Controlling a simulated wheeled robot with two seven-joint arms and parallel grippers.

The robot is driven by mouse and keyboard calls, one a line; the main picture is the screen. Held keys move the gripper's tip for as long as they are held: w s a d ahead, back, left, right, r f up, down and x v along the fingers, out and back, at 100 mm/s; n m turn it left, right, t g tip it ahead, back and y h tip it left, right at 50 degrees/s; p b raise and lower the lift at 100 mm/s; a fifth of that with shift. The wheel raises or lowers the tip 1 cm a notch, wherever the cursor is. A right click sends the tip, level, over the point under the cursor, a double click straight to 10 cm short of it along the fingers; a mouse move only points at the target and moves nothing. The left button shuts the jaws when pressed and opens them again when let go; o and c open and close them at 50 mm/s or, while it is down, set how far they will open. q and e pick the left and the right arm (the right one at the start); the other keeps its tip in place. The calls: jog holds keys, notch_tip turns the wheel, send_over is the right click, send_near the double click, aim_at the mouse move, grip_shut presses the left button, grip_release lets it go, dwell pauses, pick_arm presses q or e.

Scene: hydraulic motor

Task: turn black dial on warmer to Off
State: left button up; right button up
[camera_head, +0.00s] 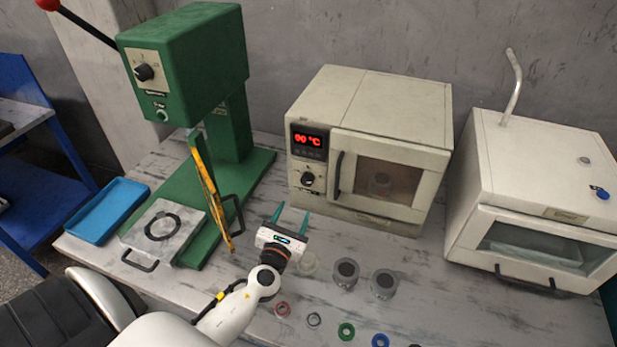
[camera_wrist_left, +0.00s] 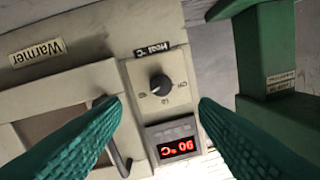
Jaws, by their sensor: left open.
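The warmer (camera_head: 385,105) is a cream box oven with a glass door, standing at the middle back of the table. Its black dial (camera_head: 307,179) sits on the left front panel, below a lit red display (camera_head: 308,140) reading 90 °C. In the left wrist view the panel appears upside down, with the dial (camera_wrist_left: 160,84) beyond and between the fingertips. I cannot tell its exact setting from the small labels. My left gripper (camera_head: 291,214) is open and empty, in front of and below the dial, apart from it. My right gripper is out of view.
A green press (camera_head: 190,60) with a yellow-edged bar stands left of the warmer. A second cream oven (camera_head: 540,180) stands right. Two grey flanged parts (camera_head: 345,274) and several small rings (camera_head: 346,331) lie in front. A blue tray (camera_head: 107,210) is at left.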

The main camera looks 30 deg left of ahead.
aim_at(306, 182)
pick_arm(q)
jog(key=x, duration=0.7)
jog(key=shift+w+a+r+p, duration=0.1)
jog(key=shift+w+r+p, duration=0.05)
jog(key=shift+p, duration=0.15)
jog(key=x, duration=0.2)
jog(key=shift+w+a, duration=0.1)
jog(key=shift+w, duration=0.55)
jog(key=shift+c, duration=0.9)
jog(key=c, duration=0.8)
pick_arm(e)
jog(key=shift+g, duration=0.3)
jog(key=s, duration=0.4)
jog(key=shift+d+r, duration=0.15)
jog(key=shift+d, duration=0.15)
